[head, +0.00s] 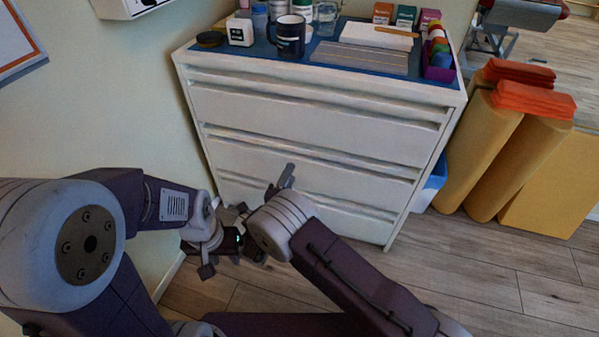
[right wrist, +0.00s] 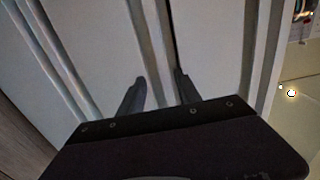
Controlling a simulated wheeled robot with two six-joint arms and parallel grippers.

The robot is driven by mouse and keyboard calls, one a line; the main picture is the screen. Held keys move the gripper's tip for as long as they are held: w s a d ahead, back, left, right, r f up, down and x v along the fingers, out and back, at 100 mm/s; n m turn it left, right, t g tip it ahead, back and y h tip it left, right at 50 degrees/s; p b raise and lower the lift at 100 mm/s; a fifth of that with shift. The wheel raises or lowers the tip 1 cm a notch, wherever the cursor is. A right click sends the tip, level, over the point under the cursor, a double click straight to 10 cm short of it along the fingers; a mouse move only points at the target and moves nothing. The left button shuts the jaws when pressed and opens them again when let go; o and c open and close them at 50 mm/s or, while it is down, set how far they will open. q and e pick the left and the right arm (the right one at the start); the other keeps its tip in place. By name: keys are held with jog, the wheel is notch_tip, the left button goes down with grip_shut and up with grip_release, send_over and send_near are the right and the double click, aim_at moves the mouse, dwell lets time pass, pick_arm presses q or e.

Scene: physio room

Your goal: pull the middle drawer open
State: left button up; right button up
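A white chest of drawers (head: 310,115) stands against the wall in the head view, with long horizontal handle strips. The middle drawer (head: 345,186) looks closed. My right gripper (head: 280,185) is in front of the chest, around the lower part of the middle drawer; its own arm partly hides it. In the right wrist view its two fingers (right wrist: 160,82) are apart, close to a handle strip (right wrist: 150,40) that runs between them. I cannot tell whether they touch it. My left gripper (head: 222,245) is low beside the chest's left lower corner; its fingers are hard to make out.
A dark mug (head: 290,37), small boxes and a purple bin (head: 439,66) stand on the chest's top. Yellow rolls (head: 480,150) with orange towels (head: 533,98) and a blue bin (head: 434,178) are to the right. Wooden floor (head: 460,265) is free at front right.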

aim_at(301, 153)
jog(key=b+x, duration=0.5)
jog(key=x, duration=0.3)
jog(key=shift+w+d+f, duration=0.15)
jog(key=shift+w, duration=0.05)
jog(key=shift+w+r, duration=0.2)
jog(key=shift+w, duration=0.15)
grip_shut()
jog(key=shift+s+d+f, duration=0.1)
jog(key=shift+s+f, duration=0.05)
jog(key=shift+f, duration=0.05)
dwell(0.6)
